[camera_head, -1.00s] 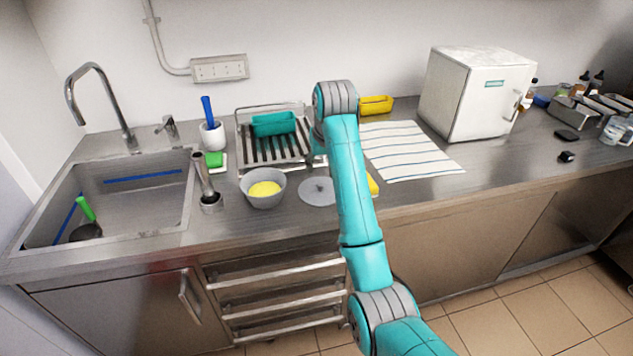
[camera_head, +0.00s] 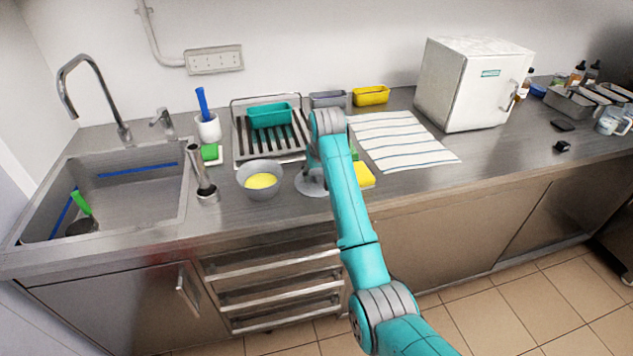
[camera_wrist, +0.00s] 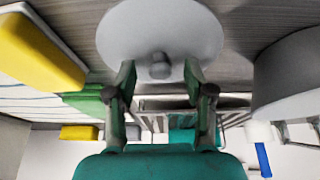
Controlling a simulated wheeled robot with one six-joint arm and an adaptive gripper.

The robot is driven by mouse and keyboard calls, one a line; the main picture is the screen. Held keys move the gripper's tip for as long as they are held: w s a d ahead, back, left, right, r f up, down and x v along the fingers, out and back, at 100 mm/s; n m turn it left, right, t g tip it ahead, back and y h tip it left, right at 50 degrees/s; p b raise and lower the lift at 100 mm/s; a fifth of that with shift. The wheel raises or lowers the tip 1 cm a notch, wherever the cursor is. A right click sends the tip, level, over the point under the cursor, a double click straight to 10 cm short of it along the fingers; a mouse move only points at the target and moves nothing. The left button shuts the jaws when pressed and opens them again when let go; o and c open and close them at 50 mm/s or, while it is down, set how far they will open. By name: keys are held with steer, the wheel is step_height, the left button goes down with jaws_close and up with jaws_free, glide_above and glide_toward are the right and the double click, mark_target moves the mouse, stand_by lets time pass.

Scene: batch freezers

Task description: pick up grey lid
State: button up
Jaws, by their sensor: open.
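The grey lid (camera_head: 311,185) is a flat round disc with a small knob, lying on the steel counter just right of the grey bowl. In the wrist view the lid (camera_wrist: 192,32) is close ahead of my gripper (camera_wrist: 162,78). The lid's knob (camera_wrist: 160,68) shows between the two open fingertips, with space on both sides. In the head view my arm hides the gripper and part of the lid.
A grey bowl (camera_head: 260,180) with yellow contents stands left of the lid. A yellow sponge (camera_head: 364,175) lies right of it. Behind are a dish rack (camera_head: 240,150) with a teal tub (camera_head: 269,115), a striped towel (camera_head: 400,145) and a white box (camera_head: 480,85).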

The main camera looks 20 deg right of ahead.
jaws_close()
stand_by(0.3)
